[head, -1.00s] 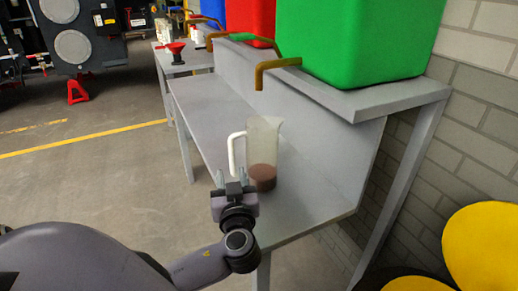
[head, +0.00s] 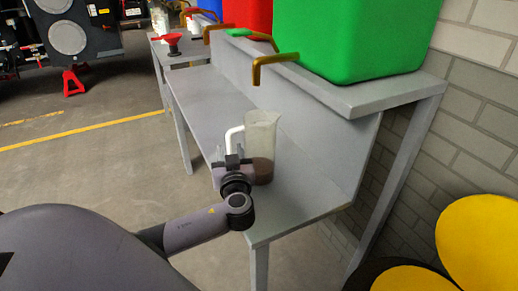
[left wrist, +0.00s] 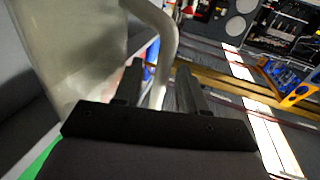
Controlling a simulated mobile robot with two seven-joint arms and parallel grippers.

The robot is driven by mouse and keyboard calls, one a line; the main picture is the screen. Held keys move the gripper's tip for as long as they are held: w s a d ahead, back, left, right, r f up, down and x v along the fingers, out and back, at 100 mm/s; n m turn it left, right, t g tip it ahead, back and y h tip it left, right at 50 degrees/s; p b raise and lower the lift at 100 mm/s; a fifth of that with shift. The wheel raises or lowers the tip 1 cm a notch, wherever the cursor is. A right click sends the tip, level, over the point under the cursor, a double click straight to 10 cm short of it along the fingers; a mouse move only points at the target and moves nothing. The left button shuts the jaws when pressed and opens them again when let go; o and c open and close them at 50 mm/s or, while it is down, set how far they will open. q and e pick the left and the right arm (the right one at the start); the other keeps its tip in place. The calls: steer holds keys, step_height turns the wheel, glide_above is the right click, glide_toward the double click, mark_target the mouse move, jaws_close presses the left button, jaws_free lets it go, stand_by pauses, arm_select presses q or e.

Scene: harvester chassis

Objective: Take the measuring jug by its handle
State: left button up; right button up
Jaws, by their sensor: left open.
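The measuring jug (head: 262,137) is clear with brown contents in its lower part. It stands upright on the grey bench (head: 310,192). Its white handle (head: 233,137) faces left in the head view. My left gripper (head: 231,152) is open at the handle; the jug's lower left side is partly hidden behind it. In the left wrist view the jug (left wrist: 75,50) fills the upper left. The handle (left wrist: 165,60) comes down between the two dark fingers of the left gripper (left wrist: 160,85), with gaps beside it. My right gripper is out of view.
A raised shelf along the bench's back carries a green bin (head: 355,40) and a red bin (head: 247,12). Brown taps (head: 272,62) overhang the bench. A red funnel (head: 173,42) stands farther back. Yellow round things (head: 485,245) are at lower right. The bench beyond the jug is clear.

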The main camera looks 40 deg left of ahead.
arm_select(q)
jaws_close()
steer(key=shift+r, duration=0.15)
